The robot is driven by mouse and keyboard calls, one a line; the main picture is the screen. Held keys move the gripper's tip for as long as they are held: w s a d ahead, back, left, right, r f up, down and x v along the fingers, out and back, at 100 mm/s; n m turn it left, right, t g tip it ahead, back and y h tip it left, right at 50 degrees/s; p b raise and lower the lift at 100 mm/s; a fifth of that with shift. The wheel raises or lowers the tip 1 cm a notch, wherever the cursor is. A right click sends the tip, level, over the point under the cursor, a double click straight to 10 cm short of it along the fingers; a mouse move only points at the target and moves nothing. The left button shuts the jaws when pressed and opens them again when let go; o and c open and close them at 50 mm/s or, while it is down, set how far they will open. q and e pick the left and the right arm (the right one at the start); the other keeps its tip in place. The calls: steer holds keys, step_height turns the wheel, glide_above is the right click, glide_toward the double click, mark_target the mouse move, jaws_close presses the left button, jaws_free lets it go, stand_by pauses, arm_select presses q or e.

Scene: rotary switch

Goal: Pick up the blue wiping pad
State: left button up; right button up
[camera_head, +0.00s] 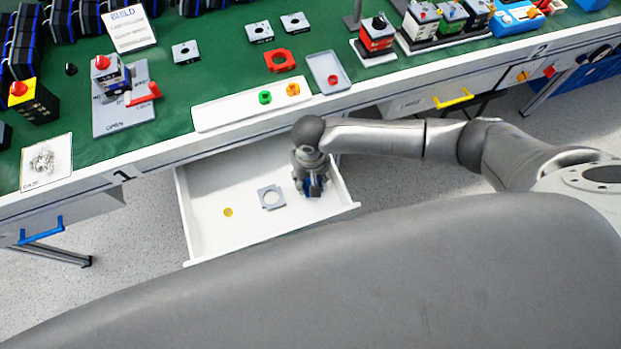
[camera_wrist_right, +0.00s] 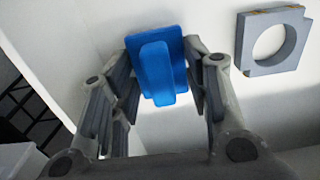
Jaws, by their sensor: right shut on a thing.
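The blue wiping pad (camera_wrist_right: 157,68) is a flat blue block with a raised grip, seen in the right wrist view between the fingers of my right gripper (camera_wrist_right: 155,85). The fingers are shut on it from both sides. In the head view my right gripper (camera_head: 313,188) points down inside the open white drawer (camera_head: 227,242), at its right end, and only a little blue of the pad shows there. I cannot tell whether the pad touches the drawer floor. My left gripper is not in view.
A grey square plate with a round hole (camera_head: 271,197) lies in the drawer left of my right gripper, with a small yellow piece (camera_head: 228,212) further left. The green bench top (camera_head: 222,91) above holds switch parts, a white tray (camera_head: 228,112) and a grey tray (camera_head: 318,66).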

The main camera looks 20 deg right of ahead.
steer(key=s+a+r, duration=0.1)
steer(key=s+r, duration=0.3)
steer(key=s+a+r+p, duration=0.1)
steer(key=s+a+r, duration=0.1)
steer(key=s+r, duration=0.2)
steer(key=s+a+r, duration=0.2)
steer(key=s+r, duration=0.2)
steer(key=s, duration=0.1)
steer(key=shift+a+p, duration=0.2)
steer(key=shift+p, duration=0.15)
